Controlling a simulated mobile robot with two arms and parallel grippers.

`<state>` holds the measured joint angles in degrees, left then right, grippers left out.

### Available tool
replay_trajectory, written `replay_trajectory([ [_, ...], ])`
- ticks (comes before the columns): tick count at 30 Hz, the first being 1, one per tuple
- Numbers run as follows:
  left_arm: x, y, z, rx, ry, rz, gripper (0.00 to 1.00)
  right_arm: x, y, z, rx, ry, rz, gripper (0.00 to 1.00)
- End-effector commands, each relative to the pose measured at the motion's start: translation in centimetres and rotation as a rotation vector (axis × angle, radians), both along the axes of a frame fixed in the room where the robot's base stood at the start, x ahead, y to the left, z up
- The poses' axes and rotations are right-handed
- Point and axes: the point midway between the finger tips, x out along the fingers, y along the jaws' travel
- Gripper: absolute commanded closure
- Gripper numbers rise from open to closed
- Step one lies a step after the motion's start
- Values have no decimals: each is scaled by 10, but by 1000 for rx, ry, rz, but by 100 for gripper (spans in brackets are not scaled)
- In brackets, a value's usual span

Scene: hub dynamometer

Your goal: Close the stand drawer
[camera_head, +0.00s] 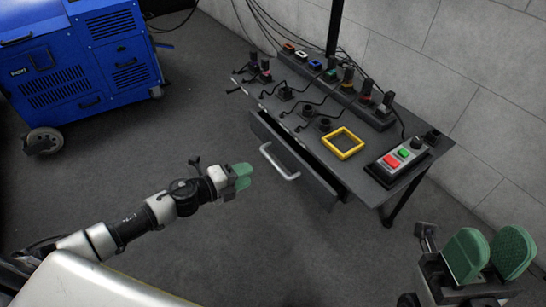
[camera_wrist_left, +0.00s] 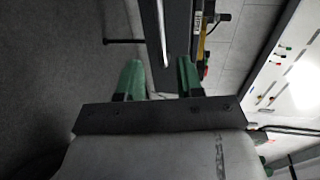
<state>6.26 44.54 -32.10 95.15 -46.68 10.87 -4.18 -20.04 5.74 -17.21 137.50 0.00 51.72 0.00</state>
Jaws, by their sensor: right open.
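The stand drawer (camera_head: 318,184) is partly pulled out from under the stand's dark top (camera_head: 300,125). Its silver bar handle (camera_head: 278,164) faces my left arm. In the left wrist view the handle (camera_wrist_left: 164,38) lies ahead, in line with the gap between my fingers, beside the dark drawer front (camera_wrist_left: 179,30). My left gripper (camera_head: 242,177) has green fingers and is a short way left of the handle, apart from it in the head view. Its fingers stand apart and empty in the left wrist view (camera_wrist_left: 160,78). My right gripper (camera_head: 490,254) is open and empty at the lower right.
The stand top bears a yellow square frame (camera_head: 343,143), a control box (camera_head: 398,158) with red and green buttons, and several dark plugs with cables. A blue wheeled machine (camera_head: 75,65) stands at the upper left. The floor before the drawer is clear.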

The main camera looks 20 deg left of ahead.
Motion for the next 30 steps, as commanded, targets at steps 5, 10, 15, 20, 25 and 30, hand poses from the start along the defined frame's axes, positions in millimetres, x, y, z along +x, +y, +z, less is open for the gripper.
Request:
replay_trajectory([
  [5, 20, -15, -4, -1, -3, -2, 63, 0, 0, -5, 0, 1, 0, 57],
  [10, 45, -35, -12, 0, -3, -1, 63, 0, 0, -12, 0, 1, 0, 57],
  [15, 66, -51, -18, -1, -2, -1, 63, 3, 0, -13, -2, -13, -1, 57],
  [20, 77, -60, -21, 1, 0, -1, 63, 5, 1, -10, -5, -29, -2, 57],
  [25, 81, -63, -21, 1, 0, -1, 63, 6, 1, -9, -6, -31, -1, 57],
  [30, 81, -63, -21, 0, 1, -1, 63, 6, 1, -8, -6, -32, -1, 57],
])
